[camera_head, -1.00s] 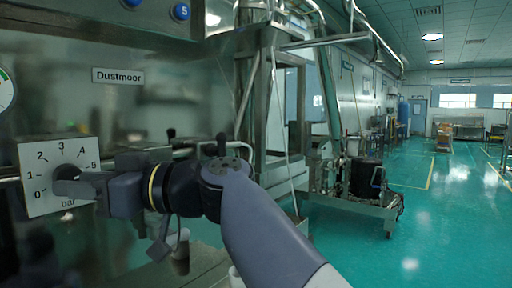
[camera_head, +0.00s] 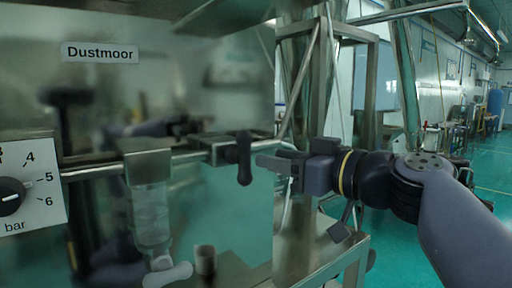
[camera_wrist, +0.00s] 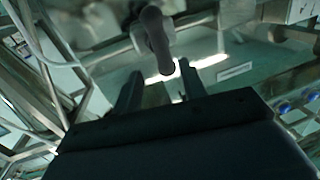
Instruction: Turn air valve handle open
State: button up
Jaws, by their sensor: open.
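The air valve handle (camera_head: 244,160) is a dark lever hanging down from a valve block on the horizontal metal pipe, in the middle of the head view. My gripper (camera_head: 268,162) is just to the right of the handle, with its fingers pointing at it. In the wrist view the handle (camera_wrist: 155,40) stands beyond my open fingers (camera_wrist: 160,88), its rounded lower end near the gap between them. The fingers look empty; whether they touch the handle cannot be told.
A dial marked in bar (camera_head: 12,196) is on a white plate at the left. A clear filter bowl (camera_head: 151,215) hangs below the pipe (camera_head: 95,172). A Dustmoor label (camera_head: 100,51) is on the reflective panel. A metal frame stands behind my arm; open green floor (camera_head: 490,160) lies at the right.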

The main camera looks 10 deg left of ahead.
aim_at(249, 153)
jog(key=p+x, duration=0.2)
jog(key=x, duration=0.6)
jog(key=shift+a+p, duration=0.2)
jog(key=shift+p, duration=0.1)
jog(key=shift+s, duration=0.1)
grip_shut()
